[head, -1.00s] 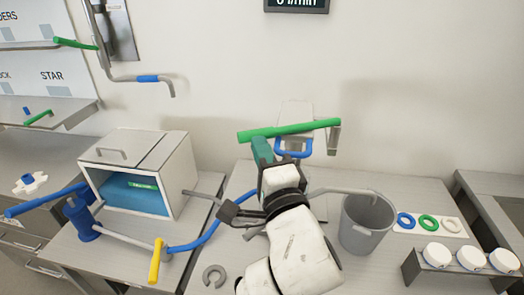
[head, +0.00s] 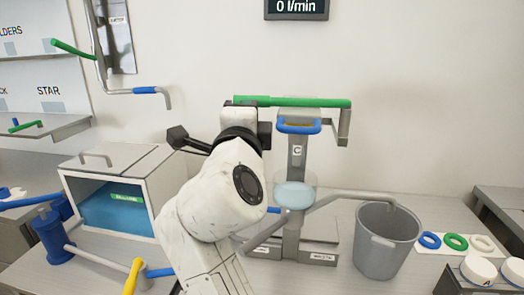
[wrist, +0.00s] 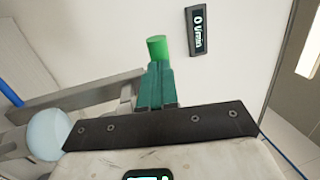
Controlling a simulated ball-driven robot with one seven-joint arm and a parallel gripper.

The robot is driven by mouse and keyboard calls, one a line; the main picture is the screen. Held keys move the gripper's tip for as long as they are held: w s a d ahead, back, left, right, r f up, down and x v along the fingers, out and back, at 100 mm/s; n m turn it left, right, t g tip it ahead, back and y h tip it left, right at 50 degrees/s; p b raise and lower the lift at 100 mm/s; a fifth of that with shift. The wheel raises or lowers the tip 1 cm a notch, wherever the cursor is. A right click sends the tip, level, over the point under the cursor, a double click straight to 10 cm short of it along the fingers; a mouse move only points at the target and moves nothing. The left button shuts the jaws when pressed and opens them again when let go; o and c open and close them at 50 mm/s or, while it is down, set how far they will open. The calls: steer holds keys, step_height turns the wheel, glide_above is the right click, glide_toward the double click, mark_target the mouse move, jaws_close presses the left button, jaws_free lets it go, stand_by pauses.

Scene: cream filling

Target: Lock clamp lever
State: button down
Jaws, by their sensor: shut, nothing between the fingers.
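A long lever with a green grip (head: 300,102) lies nearly level across the top of a grey stand (head: 297,155). A grey arm joins its right end, and a blue handle (head: 298,127) sits just below it. I cannot tell which of these is the clamp lever. My gripper (wrist: 158,66) shows in the wrist view, its teal fingers shut and empty. The round end of a green grip (wrist: 157,48) appears just beyond the fingertips; I cannot tell if they touch. In the head view my wrist hides the fingers and covers the area below the lever's left end.
A grey bucket (head: 386,240) stands right of the stand, under a bent pipe. Several coloured rings (head: 456,242) lie further right. A white box with a blue inside (head: 112,212) and a yellow-handled lever (head: 132,277) are at left. The wall display (head: 297,8) reads 0 l/min.

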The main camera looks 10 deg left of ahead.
steer(key=shift+b+x, duration=0.85)
steer(key=shift+b, duration=0.05)
steer(key=shift+w+r, duration=0.1)
